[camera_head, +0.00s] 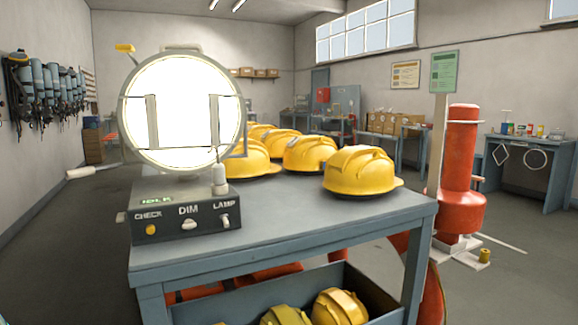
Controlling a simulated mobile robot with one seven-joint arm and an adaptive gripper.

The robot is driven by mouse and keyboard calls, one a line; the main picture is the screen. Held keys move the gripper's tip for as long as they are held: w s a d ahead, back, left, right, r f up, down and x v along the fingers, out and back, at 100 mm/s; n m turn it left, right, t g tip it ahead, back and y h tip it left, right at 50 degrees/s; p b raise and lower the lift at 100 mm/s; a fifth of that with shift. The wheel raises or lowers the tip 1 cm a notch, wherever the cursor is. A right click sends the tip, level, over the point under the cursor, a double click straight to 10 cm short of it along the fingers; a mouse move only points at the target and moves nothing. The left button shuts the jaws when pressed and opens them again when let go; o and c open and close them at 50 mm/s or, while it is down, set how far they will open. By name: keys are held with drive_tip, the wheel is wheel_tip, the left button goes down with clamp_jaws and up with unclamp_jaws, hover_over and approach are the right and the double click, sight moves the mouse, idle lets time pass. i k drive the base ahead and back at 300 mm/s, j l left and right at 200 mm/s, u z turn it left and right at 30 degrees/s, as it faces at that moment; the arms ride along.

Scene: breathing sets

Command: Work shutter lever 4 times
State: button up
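A large round lamp (181,75) with a glowing white face stands on the far left part of a grey table. Two narrow upright slats and a thin crossbar show against the glow. A yellow-ended handle (125,47) sticks out at the lamp's upper left, and a pale handle (92,171) on a thin rod points out at its lower left. I cannot tell which is the shutter lever. A dark control box (186,214) in front reads IDLE, with CHECK, DIM and LAMP controls. My gripper is not in view.
Several yellow helmets (360,171) stand on the table (290,225) right of the lamp; more lie on the lower shelf. A red cylinder (461,160) stands on the floor to the right. The floor left of the table is clear.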

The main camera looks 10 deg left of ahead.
sight(128, 48)
drive_tip(key=j+z, duration=0.3)
drive_tip(key=j, duration=1.5)
drive_tip(key=j+z, duration=0.35)
drive_tip(key=j, duration=0.85)
